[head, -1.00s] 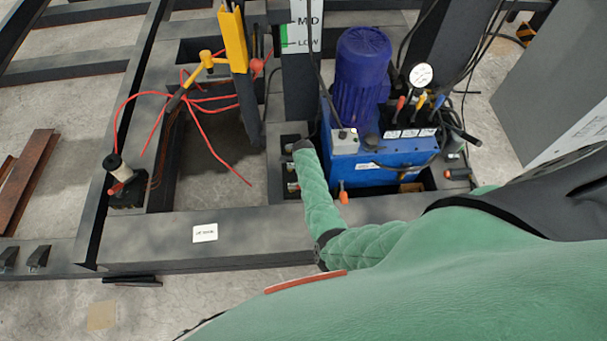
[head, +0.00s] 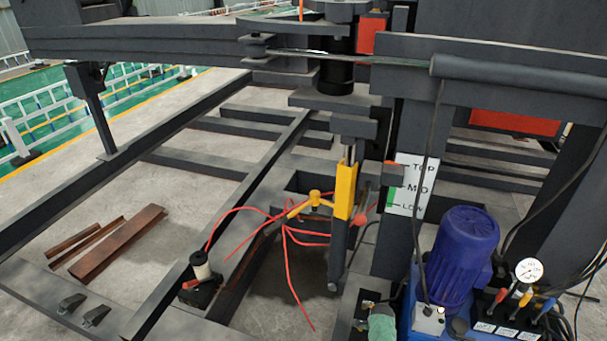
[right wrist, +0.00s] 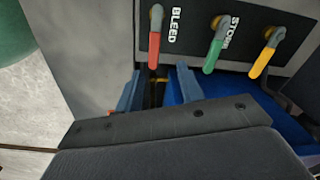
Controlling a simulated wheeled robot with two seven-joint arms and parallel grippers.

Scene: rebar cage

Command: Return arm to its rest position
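In the right wrist view my right gripper (right wrist: 158,90) has its two blue-grey fingertips apart, with nothing between them. It is just below a dark valve panel (right wrist: 186,38) with a red handle (right wrist: 154,52), a green handle (right wrist: 215,55) and a yellow handle (right wrist: 262,62). The red handle, by the word BLEED, hangs nearest the fingertips and looks clear of them. My left gripper is not in view.
A blue motor (head: 461,255) and a pressure gauge (head: 529,271) stand at the lower right. A yellow post (head: 345,190), loose red hoses (head: 288,262) and dark steel beams fill the middle. Rusty steel pieces (head: 118,242) lie on the open floor at left.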

